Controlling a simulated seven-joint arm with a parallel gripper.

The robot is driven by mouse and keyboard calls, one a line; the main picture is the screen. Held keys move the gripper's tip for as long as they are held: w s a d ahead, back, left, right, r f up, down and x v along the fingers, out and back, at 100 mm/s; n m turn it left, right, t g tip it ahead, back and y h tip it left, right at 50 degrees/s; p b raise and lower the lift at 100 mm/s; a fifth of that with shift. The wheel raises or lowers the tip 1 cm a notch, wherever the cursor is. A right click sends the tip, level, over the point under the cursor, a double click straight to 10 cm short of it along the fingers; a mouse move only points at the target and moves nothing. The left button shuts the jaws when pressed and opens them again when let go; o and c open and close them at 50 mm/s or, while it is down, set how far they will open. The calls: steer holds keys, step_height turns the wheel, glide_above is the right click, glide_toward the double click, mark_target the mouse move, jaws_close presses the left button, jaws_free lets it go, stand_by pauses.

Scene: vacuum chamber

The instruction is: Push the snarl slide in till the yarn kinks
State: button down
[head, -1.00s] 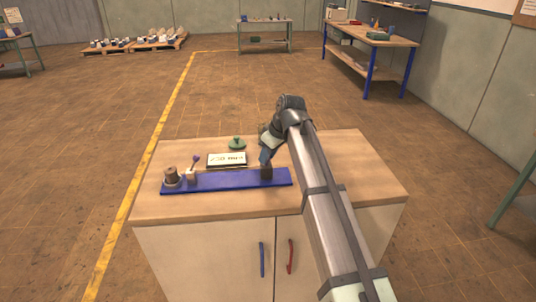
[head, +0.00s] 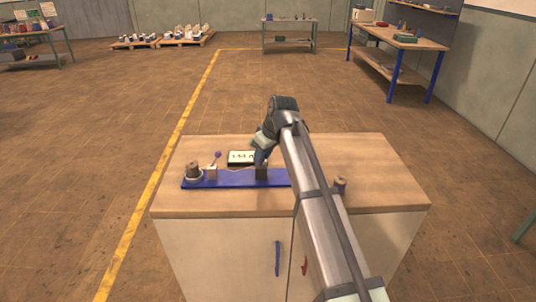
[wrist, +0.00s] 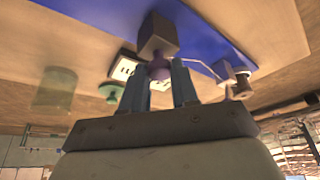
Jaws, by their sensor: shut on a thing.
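The slide, a dark block (head: 261,173), sits on the long blue base (head: 236,180) on the cabinet top. In the wrist view my gripper (wrist: 157,80) is shut on the purple knob (wrist: 158,67) of this block (wrist: 158,36). My gripper (head: 261,157) also shows in the head view, above the block. A pale yarn (head: 237,169) runs from the block leftward to a small light post (head: 211,173); it looks bent, also in the wrist view (wrist: 203,67). A brown spool (head: 193,171) stands at the base's left end. My arm hides the base's right end.
A small display (head: 241,157) with digits stands behind the base. A purple-knobbed lever (head: 217,154) rises by the post. A brown peg-like thing (head: 340,184) stands right of my arm. A green knobbed thing (wrist: 112,92) shows in the wrist view. The cabinet top's right side is mostly clear.

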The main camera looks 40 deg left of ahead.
steer(key=c, duration=0.9)
jaws_free()
steer(key=shift+o, duration=0.2)
steer(key=v, duration=1.4)
steer(key=shift+d+f, duration=0.1)
steer(key=shift+f, duration=0.05)
